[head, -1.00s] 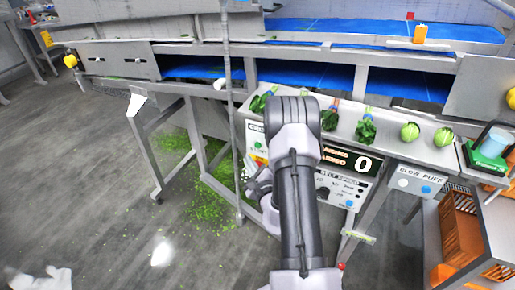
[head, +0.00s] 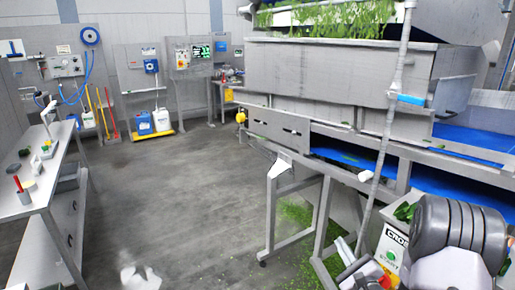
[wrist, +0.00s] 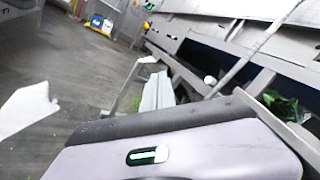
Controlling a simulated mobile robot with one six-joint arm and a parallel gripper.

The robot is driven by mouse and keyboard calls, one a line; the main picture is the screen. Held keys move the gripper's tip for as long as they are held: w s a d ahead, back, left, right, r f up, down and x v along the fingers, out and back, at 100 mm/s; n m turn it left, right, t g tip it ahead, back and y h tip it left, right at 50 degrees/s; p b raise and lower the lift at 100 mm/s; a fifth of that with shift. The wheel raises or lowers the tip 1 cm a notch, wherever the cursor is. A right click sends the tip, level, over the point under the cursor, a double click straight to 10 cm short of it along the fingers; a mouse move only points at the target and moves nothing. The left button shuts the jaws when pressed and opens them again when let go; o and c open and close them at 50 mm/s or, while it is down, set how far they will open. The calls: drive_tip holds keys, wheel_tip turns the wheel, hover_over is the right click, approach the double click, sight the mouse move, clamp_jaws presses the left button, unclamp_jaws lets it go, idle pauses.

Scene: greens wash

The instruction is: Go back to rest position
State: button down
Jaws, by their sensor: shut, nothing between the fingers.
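My arm shows at the lower right of the head view, with a dark grey ribbed joint (head: 460,232) and a pale link below it. My gripper (head: 346,252) shows small and pale to the left of that joint, beside the machine's leg, shut and with nothing held. Its fingers are hard to make out.
The wash machine (head: 340,75) stands close on the right, with a blue belt (head: 350,157), a vertical pipe and legs near my arm. Green scraps (head: 298,215) lie beneath. A workbench (head: 40,185) stands at left. The grey floor (head: 175,200) between is open, except a white shape (head: 138,278).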

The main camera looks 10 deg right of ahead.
drive_tip(key=s+a+r+n+g+y, duration=0.2)
drive_tip(key=a+r+n+y, duration=0.2)
drive_tip(key=a, duration=0.4)
drive_tip(key=s+a+r+n+g+y, duration=0.25)
drive_tip(key=a+r+y, duration=0.2)
drive_tip(key=a, duration=0.35)
drive_tip(key=s+a+r+n+g+y, duration=0.1)
drive_tip(key=a+r+n+g+y, duration=0.3)
drive_tip(key=a, duration=0.5)
drive_tip(key=s+a+n+g+h, duration=0.1)
drive_tip(key=s+a+n+g, duration=0.25)
drive_tip(key=s, duration=0.35)
drive_tip(key=s+a+n+g+h, duration=0.1)
drive_tip(key=s+a+n+g, duration=0.25)
drive_tip(key=s, duration=0.35)
drive_tip(key=s+d+r+n+t+h, duration=0.1)
drive_tip(key=s+d+n+t+h, duration=0.2)
drive_tip(key=s+d+n+h, duration=0.2)
drive_tip(key=s+d+h, duration=0.3)
drive_tip(key=shift+s+d+r, duration=0.15)
drive_tip(key=shift+d+r, duration=0.05)
drive_tip(key=shift+r, duration=0.2)
drive_tip(key=shift+h, duration=0.25)
